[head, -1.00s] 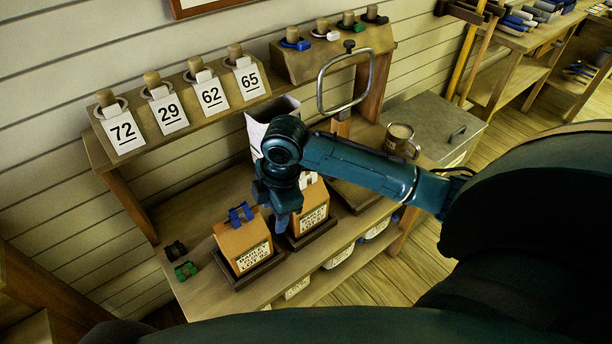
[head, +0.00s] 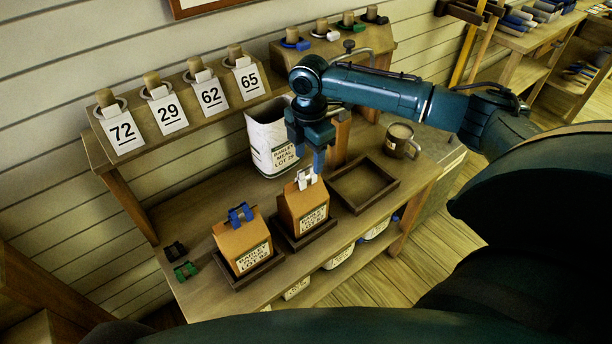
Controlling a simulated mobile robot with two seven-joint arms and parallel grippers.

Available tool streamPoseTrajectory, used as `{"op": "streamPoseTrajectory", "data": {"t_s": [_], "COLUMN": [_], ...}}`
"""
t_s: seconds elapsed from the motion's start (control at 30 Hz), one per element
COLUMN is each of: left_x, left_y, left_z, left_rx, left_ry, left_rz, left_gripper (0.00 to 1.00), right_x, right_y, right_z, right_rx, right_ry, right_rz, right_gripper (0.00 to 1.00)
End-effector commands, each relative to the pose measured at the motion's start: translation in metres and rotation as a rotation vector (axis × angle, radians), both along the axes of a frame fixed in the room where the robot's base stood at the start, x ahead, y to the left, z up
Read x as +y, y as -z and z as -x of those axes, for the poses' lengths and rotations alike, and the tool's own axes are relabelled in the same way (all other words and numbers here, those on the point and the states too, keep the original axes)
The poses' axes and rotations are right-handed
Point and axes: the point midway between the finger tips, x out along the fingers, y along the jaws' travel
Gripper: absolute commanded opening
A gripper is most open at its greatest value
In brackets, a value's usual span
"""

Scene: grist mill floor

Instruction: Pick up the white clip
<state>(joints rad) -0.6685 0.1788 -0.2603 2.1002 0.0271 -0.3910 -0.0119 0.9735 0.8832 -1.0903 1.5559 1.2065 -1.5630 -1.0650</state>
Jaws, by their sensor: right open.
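The white clip (head: 304,179) sits on the folded top of the right-hand brown paper bag (head: 302,208), which stands upright in a dark tray (head: 303,238). My right gripper (head: 317,162) points down just above the clip and slightly to its right. Its jaws are open and empty; the fingers partly overlap each other in this view. Whether a fingertip touches the clip I cannot tell. My left gripper is not in view.
A second brown bag (head: 242,245) with a blue clip (head: 241,214) stands at the left. A black clip (head: 175,250) and a green clip (head: 186,270) lie on the bench. A white meal bag (head: 268,140) stands behind. An empty tray (head: 362,186) and a mug (head: 400,139) are at the right.

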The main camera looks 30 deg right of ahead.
Motion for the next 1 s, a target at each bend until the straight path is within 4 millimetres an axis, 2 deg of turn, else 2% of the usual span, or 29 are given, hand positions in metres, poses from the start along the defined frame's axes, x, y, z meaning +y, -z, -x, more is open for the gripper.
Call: {"op": "streamPoseTrajectory", "data": {"t_s": [0.17,0.43,0.73,1.0], "left_x": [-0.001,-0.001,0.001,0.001], "left_y": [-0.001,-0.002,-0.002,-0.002], "left_z": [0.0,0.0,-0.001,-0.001], "left_rx": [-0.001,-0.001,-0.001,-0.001], "left_ry": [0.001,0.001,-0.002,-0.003], "left_rz": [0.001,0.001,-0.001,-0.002], "left_gripper": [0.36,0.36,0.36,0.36], "right_x": [0.001,0.003,0.003,0.003], "right_y": [0.014,0.051,0.056,0.055], "right_z": [-0.002,-0.007,-0.007,-0.007], "right_rx": [0.001,0.001,-0.001,-0.001], "right_ry": [0.0,0.0,-0.001,-0.001], "right_rz": [0.0,0.0,0.001,0.001], "right_gripper": [0.49,0.49,0.49,0.27]}}
